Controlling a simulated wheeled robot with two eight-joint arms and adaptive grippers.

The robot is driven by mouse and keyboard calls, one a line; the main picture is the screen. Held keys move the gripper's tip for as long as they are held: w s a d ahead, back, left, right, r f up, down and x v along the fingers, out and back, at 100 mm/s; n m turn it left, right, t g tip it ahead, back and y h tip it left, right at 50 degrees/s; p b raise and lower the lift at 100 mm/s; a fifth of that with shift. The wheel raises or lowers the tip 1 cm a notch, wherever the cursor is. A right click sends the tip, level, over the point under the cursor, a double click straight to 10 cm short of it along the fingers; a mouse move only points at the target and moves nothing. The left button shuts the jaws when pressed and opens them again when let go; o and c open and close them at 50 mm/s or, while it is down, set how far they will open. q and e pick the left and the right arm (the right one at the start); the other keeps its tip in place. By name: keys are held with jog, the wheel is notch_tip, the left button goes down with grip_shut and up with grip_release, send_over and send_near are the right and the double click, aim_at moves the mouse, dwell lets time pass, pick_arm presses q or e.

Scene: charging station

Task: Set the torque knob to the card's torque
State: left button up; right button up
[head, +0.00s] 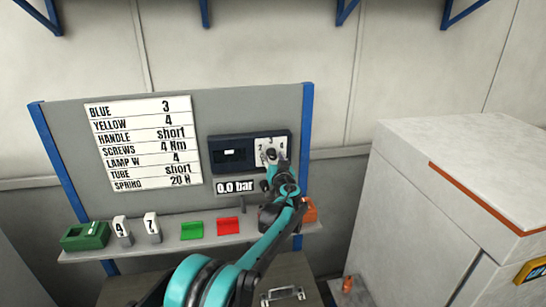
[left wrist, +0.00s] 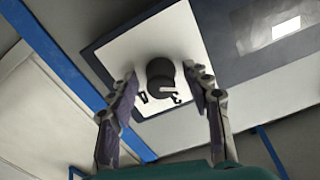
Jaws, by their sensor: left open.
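The white card (head: 142,143) on the grey board reads "SCREWS 4 Nm" among its lines. The torque knob (head: 271,153) is dark and round on a white dial plate (head: 262,143) with numbers, at the right of a dark panel. My left gripper (head: 277,164) is at the knob and partly hides the plate's lower part. In the left wrist view the knob (left wrist: 160,72) shows a light pointer line and lies between the two spread fingers of my open left gripper (left wrist: 161,78). I cannot tell whether the fingers touch it. My right gripper is out of view.
The shelf (head: 170,247) holds a green box (head: 86,236), two number blocks, a green piece (head: 191,230), a red piece (head: 228,227) and an orange thing (head: 310,210). A white cabinet (head: 440,200) stands at right.

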pick_arm(q)
grip_shut()
